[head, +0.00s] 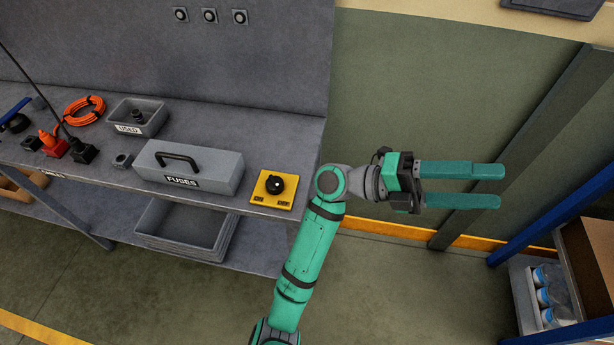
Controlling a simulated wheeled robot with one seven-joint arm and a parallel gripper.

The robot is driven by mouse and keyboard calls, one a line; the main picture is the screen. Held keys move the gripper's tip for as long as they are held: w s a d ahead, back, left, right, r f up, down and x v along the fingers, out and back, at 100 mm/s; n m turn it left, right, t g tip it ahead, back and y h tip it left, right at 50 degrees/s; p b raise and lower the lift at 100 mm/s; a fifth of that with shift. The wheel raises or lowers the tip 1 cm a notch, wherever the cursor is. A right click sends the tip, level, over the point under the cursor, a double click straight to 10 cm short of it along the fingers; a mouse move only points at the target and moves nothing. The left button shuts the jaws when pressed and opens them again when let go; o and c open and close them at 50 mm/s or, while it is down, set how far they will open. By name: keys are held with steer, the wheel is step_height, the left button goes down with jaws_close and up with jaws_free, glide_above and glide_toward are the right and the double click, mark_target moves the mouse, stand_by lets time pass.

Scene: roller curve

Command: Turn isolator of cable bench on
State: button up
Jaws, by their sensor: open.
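The isolator is a yellow plate (260,199) with a round black knob (274,185) that has a small white mark. It sits at the right front corner of the grey cable bench (255,140). My gripper (502,187) is open and empty, to the right of the bench and well apart from the isolator. Its two long green fingers point right. My wrist is just right of the isolator and does not hide it.
Left of the isolator is a grey box labelled FUSES (190,165). Behind it are a USED tray (138,117) and an orange cable coil (84,110). A grey crate (185,228) is on the lower shelf. A blue-framed rack (545,228) with bottles stands at right. Floor in front is clear.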

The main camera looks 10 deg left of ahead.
steer(key=w+a+f+t+y, duration=0.2)
steer(key=w+a+f+y, duration=0.1)
steer(key=w+f+y, duration=0.3)
steer(key=n+t+y, duration=0.3)
steer(key=n+y, duration=0.4)
steer(key=y, duration=0.9)
glide_above(274, 180)
step_height(274, 180, down, 8)
step_height(274, 180, down, 10)
steer(key=shift+f, duration=0.1)
steer(key=c, duration=1.1)
